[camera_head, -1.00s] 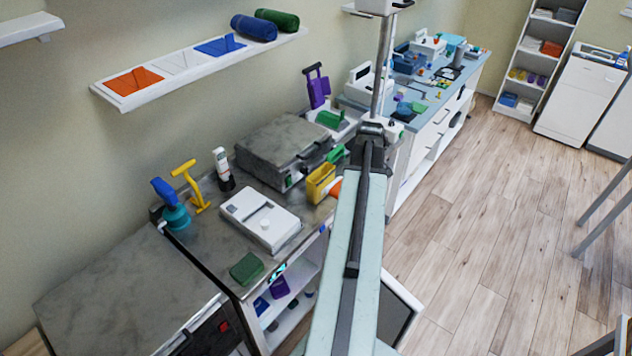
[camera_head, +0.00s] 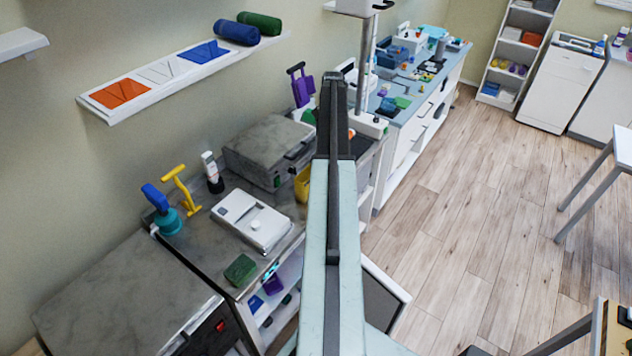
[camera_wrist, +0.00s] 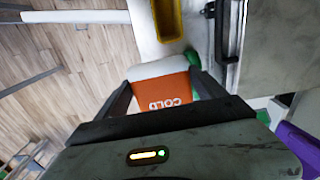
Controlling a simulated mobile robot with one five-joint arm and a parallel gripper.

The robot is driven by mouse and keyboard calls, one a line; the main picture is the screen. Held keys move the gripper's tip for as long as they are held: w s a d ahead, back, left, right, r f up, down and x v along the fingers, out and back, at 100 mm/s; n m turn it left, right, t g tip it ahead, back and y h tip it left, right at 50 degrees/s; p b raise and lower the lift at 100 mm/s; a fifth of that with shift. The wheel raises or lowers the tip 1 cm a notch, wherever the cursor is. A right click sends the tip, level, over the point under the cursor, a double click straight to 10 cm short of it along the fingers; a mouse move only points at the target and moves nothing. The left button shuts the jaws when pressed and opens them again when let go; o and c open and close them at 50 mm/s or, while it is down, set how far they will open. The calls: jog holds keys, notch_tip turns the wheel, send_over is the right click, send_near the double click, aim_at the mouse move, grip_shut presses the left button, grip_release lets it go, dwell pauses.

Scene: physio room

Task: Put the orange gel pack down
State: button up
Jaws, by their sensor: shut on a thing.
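In the wrist view the orange gel pack (camera_wrist: 163,92), with a white end and the word COLD, sits between the two fingers of my gripper (camera_wrist: 163,84). The fingers are shut on it. In the head view my own arm hides both the gripper and the pack. What lies directly under the pack cannot be told. A yellow bin (camera_wrist: 167,18) shows just beyond the pack in the wrist view. It is also partly visible beside my arm in the head view (camera_head: 302,186).
The stone-topped counter holds a grey case (camera_head: 265,150), a white device (camera_head: 252,219), a green block (camera_head: 240,270), a blue-and-teal pump (camera_head: 163,212) and a yellow handle (camera_head: 182,190). A wall shelf (camera_head: 150,95) holds flat packs and rolls. Wood floor (camera_head: 480,220) is clear at right.

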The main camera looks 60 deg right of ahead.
jog(key=shift+w+d+m, duration=0.15)
jog(key=shift+w+m, duration=0.1)
jog(key=shift+m, duration=0.05)
notch_tip(320, 180, down, 18)
jog(key=b, duration=1.8)
jog(key=shift+f, duration=0.2)
jog(key=shift+r, duration=0.3)
jog(key=shift+f, duration=0.25)
jog(key=o, duration=1.6)
jog(key=shift+r, duration=0.1)
jog(key=shift+o, duration=0.2)
notch_tip(320, 180, up, 12)
jog(key=p, duration=1.2)
jog(key=shift+r, duration=0.15)
